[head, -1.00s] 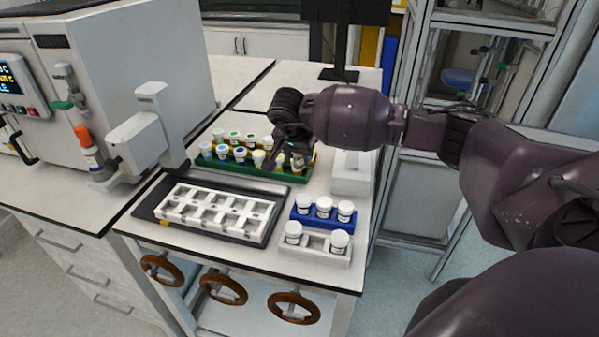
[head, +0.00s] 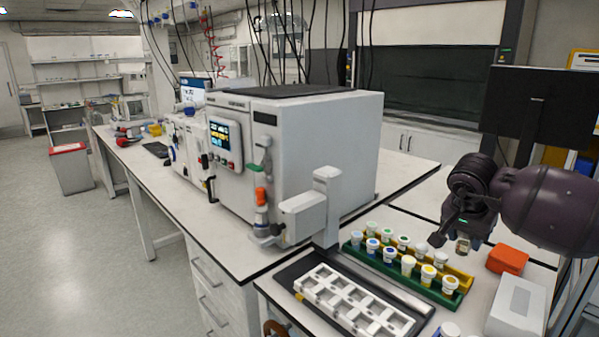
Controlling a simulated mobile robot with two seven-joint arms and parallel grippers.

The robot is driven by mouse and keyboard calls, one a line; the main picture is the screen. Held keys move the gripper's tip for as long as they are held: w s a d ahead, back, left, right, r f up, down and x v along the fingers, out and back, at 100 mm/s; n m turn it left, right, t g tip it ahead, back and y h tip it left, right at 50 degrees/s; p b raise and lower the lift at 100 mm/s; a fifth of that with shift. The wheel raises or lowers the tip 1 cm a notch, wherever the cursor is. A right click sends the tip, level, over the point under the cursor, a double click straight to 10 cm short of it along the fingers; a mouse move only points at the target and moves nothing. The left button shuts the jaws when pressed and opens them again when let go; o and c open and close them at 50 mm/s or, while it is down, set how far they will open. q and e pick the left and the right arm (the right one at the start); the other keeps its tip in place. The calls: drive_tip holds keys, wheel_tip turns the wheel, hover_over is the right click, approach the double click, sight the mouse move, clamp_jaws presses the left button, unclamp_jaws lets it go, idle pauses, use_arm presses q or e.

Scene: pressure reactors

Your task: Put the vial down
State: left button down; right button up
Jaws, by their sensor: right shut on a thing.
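My right gripper (head: 459,234) comes in from the right, pointing down, shut on a small vial (head: 463,246). The vial is upright and looks clear with a yellowish part; its upper part is hidden by the fingers. It shows just behind the right part of the vial racks, apparently above the bench. The green rack (head: 403,273) holds several vials with blue, green, white and yellow caps. A yellow rack (head: 458,277) lies directly behind it, partly hidden by vials. My left gripper is out of view.
A white empty rack (head: 352,301) sits on a black tray (head: 297,266) in front. An orange block (head: 507,260) and a white box (head: 516,306) stand at right. A large white machine (head: 310,150) with a projecting arm (head: 328,205) stands left of the racks.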

drive_tip(key=s+a+f+n+t+y, duration=0.1)
drive_tip(key=s+a+f+n, duration=0.4)
drive_tip(key=a, duration=0.3)
drive_tip(key=s+a+f+n+y, duration=0.2)
drive_tip(key=s+a+f+n, duration=0.3)
drive_tip(key=s+a, duration=0.3)
drive_tip(key=shift+s+a+f+t+y, duration=0.3)
drive_tip(key=shift+a+f+t, duration=0.1)
drive_tip(key=shift+a+f, duration=0.15)
drive_tip(key=shift+f, duration=0.1)
